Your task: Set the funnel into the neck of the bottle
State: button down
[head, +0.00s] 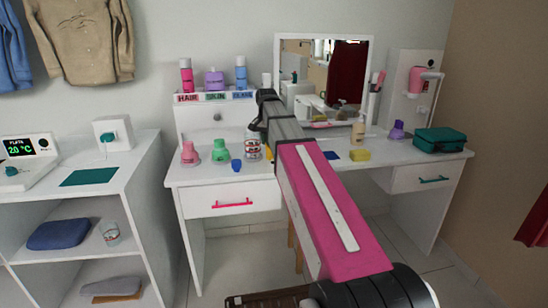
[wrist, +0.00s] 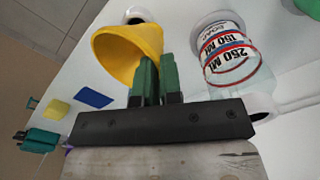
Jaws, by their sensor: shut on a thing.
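The yellow funnel (wrist: 125,50) is at my gripper's green fingertips (wrist: 157,80) in the wrist view, its wide end facing the lower left. The fingers are close together and shut on it; their exact contact is partly hidden. In the head view a bit of the funnel's yellow (head: 269,154) shows beside my arm. A clear container (wrist: 235,65) with red bands and 150 and 250 ML marks, likely the bottle, stands to the right of the fingers, apart from the funnel. In the head view it (head: 252,149) stands left of my arm. Its neck is unclear.
A pink bottle (head: 190,153), a green bottle (head: 220,152) and a small blue cup (head: 236,165) stand left of the marked container. A yellow sponge (head: 360,155), a purple bottle (head: 397,131) and a teal case (head: 439,140) are on the right. The mirror (head: 293,72) stands behind.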

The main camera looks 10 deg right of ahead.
jog(key=shift+r, duration=1.9)
jog(key=w+a+r+n+t, duration=0.2)
jog(key=r+n, duration=0.5)
jog(key=n, duration=0.5)
jog(key=w+a+r+n+t, duration=0.2)
jog(key=r+n, duration=0.4)
jog(key=n, duration=0.6)
jog(key=shift+w+a+r+t, duration=0.15)
jog(key=shift+a+r+t, duration=0.2)
jog(key=shift+a+t, duration=0.2)
jog(key=shift+f, duration=2.9)
jog(key=shift+f, duration=1.45)
